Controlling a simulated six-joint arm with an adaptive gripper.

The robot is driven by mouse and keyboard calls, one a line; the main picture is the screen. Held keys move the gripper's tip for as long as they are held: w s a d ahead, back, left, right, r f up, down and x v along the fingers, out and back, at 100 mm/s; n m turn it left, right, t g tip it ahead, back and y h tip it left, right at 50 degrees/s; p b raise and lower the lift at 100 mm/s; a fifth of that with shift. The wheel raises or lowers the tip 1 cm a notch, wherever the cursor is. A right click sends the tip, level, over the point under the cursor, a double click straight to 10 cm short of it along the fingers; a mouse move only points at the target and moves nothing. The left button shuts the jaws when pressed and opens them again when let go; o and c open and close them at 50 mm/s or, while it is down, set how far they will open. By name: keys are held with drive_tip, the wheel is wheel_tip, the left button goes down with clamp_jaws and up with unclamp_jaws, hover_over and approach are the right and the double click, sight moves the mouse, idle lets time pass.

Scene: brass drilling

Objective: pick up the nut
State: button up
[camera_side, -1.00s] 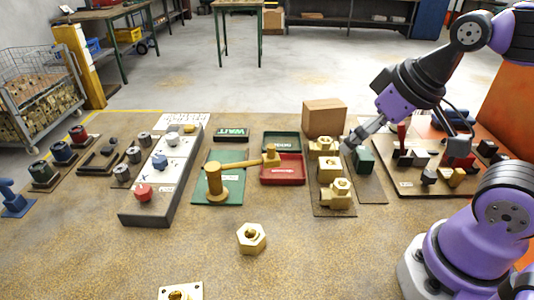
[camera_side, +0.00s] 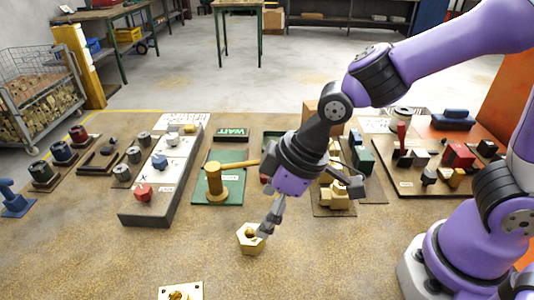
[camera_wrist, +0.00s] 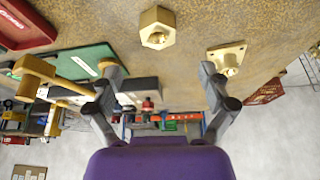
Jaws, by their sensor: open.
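The brass hex nut (camera_side: 247,240) lies flat on the worn tabletop near the front middle in the side view. In the wrist view the nut (camera_wrist: 157,29) is at the top centre, beyond and between the fingertips. My gripper (camera_side: 267,226) points down at the nut's right edge in the side view and partly overlaps it there. The wrist view shows my gripper (camera_wrist: 160,75) with its two fingers spread wide and nothing between them. I cannot tell from the side view whether a finger touches the nut.
A brass flanged part (camera_side: 181,292) sits at the front edge. A brass mallet (camera_side: 216,183) lies on a green mat behind the nut. A grey panel with knobs (camera_side: 137,215) stands to the left. Brass fittings (camera_side: 336,201) are partly hidden behind my arm. The table around the nut is clear.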

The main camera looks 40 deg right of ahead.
sight(252, 234)
drive_tip(key=x, duration=0.7)
drive_tip(key=shift+w+d+f, duration=0.1)
drive_tip(key=shift+d+f, duration=0.05)
drive_tip(key=shift+f, duration=0.15)
clamp_jaws()
